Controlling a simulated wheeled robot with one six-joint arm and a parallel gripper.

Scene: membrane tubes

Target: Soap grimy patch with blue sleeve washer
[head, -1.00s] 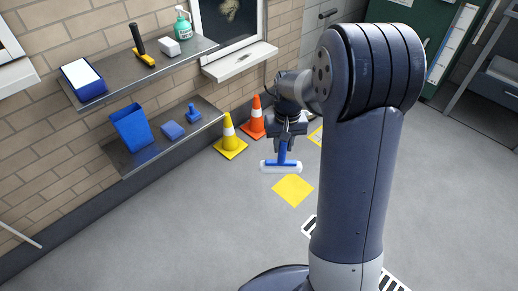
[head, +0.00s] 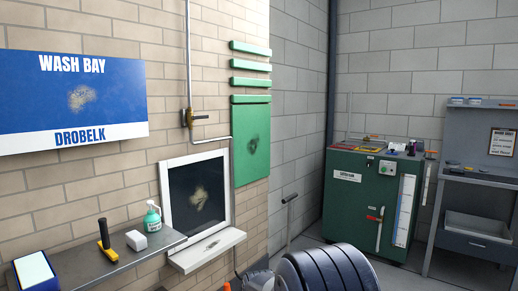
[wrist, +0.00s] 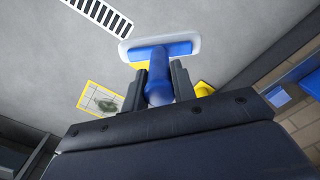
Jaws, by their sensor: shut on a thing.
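My gripper (wrist: 158,78) is shut on the blue handle of the sleeve washer (wrist: 160,46). The washer's blue bar with a white sleeve sticks out beyond my fingers, above the grey floor. In the head view neither my gripper nor the washer shows. Several grimy patches show: one on the blue Wash Bay sign (head: 82,97), one on the dark window pane (head: 199,198), and one on the green panel (head: 253,144). In the wrist view a dark smudge (wrist: 107,103) lies inside a yellow-edged floor plate.
A shelf (head: 120,262) holds a green soap bottle (head: 152,217), a white block (head: 136,240), a black-and-yellow tool (head: 107,242) and a blue-sided box (head: 34,273). The window sill (head: 208,250) juts out. A pipe with a valve (head: 189,117) runs beside the window. A green cabinet (head: 345,205) stands right.

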